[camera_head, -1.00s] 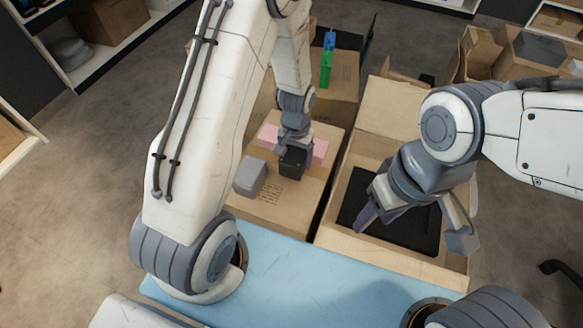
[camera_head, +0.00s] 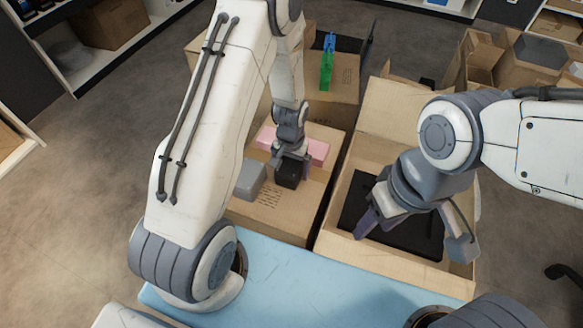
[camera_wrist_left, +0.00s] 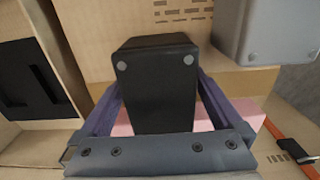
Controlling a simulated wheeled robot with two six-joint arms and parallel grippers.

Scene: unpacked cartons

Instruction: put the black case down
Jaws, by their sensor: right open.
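The black case (camera_head: 287,175) is at the top of the closed left carton, between a grey block and a pink block. My left gripper (camera_head: 290,162) comes down over it from above. In the left wrist view the black case (camera_wrist_left: 157,85) stands between both fingers, whose tips (camera_wrist_left: 158,88) press against its sides. Whether its underside touches the carton is hidden. My right gripper (camera_head: 412,228) is open and empty, above a black foam insert (camera_head: 356,205) in the open carton on the right.
The grey block (camera_head: 250,180) is close to the left of the case, and the pink block (camera_head: 318,151) lies behind it. A green and blue item (camera_head: 327,70) is on the carton further back. A light blue surface (camera_head: 290,275) in front is clear.

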